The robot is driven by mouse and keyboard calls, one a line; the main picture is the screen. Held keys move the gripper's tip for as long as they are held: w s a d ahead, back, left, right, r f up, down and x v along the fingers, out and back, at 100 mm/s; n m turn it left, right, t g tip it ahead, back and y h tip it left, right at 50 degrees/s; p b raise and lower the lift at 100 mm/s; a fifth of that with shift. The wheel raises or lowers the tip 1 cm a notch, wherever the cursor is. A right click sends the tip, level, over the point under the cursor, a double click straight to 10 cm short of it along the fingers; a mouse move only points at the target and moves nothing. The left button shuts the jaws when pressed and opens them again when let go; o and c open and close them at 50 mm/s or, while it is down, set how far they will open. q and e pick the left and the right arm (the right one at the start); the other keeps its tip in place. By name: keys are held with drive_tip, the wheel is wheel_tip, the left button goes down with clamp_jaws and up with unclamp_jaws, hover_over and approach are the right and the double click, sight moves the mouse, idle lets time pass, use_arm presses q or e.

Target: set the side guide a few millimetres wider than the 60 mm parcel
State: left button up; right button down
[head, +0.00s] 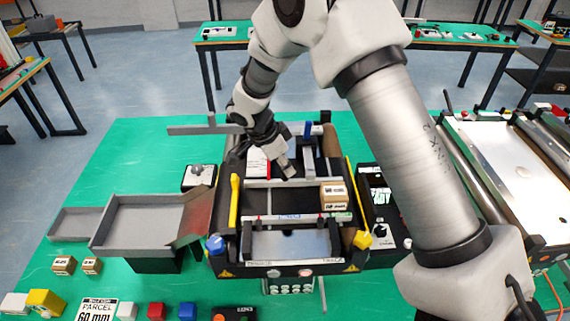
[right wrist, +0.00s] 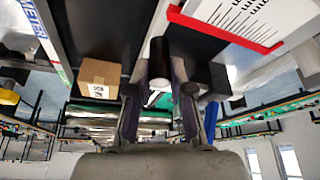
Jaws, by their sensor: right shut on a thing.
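The small conveyor (head: 290,270) stands mid-table with a dark belt. A brown box parcel (head: 333,195) sits on its right part; it also shows in the right wrist view (right wrist: 98,77). The side guide looks like the pale bar (head: 262,184) across the belt behind the parcel. My right gripper (head: 288,170) is at the far side of this bar, shut on a black, white-ended cylindrical handle (right wrist: 158,62), seen between the fingers in the right wrist view. A white scale card with a red edge (right wrist: 240,22) lies beside it. I cannot read the setting.
A sign reading parcel 60 mm (head: 97,310) lies at the front left. Grey trays (head: 140,222) and small boxes (head: 64,265) are on the left. A yellow handle (head: 235,200) stands at the conveyor's left side. A larger roller conveyor (head: 520,170) is at the right.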

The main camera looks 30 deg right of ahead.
drive_tip(key=s, duration=0.1)
drive_tip(key=s+a+b, duration=0.2)
drive_tip(key=shift+s+f, duration=0.15)
drive_tip(key=shift+f, duration=0.15)
drive_tip(key=shift+s+a+r, duration=0.15)
drive_tip(key=shift+s+r, duration=0.05)
drive_tip(key=shift+w, duration=0.1)
drive_tip(key=c, duration=1)
unclamp_jaws()
drive_tip(key=shift+w+f, duration=0.1)
drive_tip(key=shift+c, duration=0.2)
drive_tip(key=shift+w, duration=0.1)
drive_tip(key=v, duration=1.1)
drive_tip(key=shift+r, duration=0.5)
